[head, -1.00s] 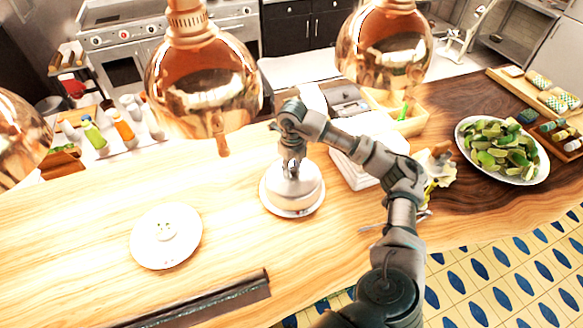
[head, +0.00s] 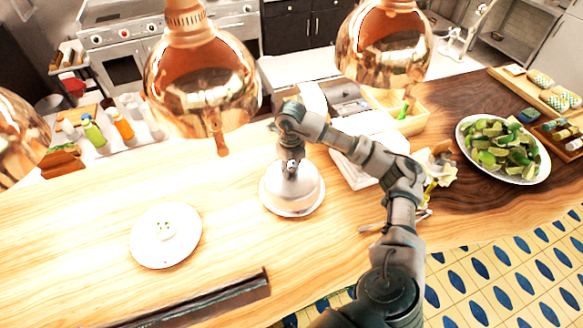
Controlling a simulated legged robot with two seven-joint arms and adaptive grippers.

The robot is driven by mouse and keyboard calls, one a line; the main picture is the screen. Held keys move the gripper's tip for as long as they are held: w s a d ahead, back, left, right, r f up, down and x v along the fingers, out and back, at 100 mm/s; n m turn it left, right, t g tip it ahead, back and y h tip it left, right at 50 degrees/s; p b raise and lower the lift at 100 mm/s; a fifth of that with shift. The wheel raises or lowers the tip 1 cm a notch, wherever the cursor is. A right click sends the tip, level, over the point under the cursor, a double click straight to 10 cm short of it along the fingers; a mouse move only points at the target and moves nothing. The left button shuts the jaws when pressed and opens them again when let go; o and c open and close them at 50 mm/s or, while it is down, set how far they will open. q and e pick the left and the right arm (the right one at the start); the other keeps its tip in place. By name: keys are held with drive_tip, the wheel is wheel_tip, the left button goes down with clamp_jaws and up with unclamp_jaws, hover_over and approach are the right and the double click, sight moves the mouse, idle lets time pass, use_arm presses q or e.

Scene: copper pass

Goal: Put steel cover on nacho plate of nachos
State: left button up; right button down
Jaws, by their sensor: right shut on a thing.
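A domed steel cover (head: 292,190) sits over a white plate (head: 302,214) near the middle of the wooden counter. The plate's rim shows around the dome's base. What lies under the cover is hidden, and I cannot tell whether the dome rests on the plate. My right gripper (head: 291,164) is shut on the knob at the top of the cover, directly above it. A second white plate (head: 150,245) with small pale and green items on it lies to the left. My left gripper is not in view.
Copper heat lamps (head: 201,78) hang over the counter, with another (head: 384,45) at the right. A plate of lime wedges (head: 502,150) stands at the right. Sauce bottles (head: 94,134) stand at the back left. A dark rail (head: 200,300) lies along the front edge.

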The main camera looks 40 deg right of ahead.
idle(0.4)
drive_tip(key=shift+c, duration=1.2)
unclamp_jaws()
drive_tip(key=shift+r+p, duration=1.95)
drive_tip(key=shift+r, duration=0.6)
drive_tip(key=shift+f, duration=0.1)
